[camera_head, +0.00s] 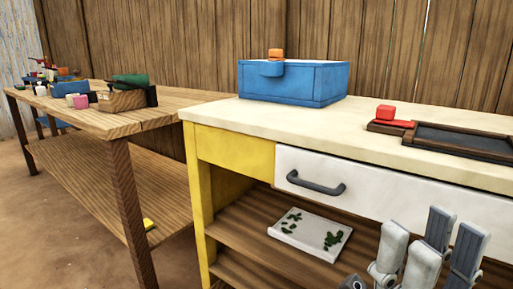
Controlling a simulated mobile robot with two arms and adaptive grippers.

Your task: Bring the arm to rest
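My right gripper (431,240) is at the bottom right, in front of the cream-topped counter (210,108). Its grey fingers point up and stand apart with nothing between them. It is below the counter's top, near the white drawer front (360,180), and does not appear to touch it. The rest of the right arm is cut off by the lower edge. My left gripper is not in view.
A blue box (310,84) with an orange block (275,55) is on the counter. A dark tray (465,140) and a red block (386,112) are at right. A white tray (285,237) lies below. A cluttered wooden table (165,111) stands left.

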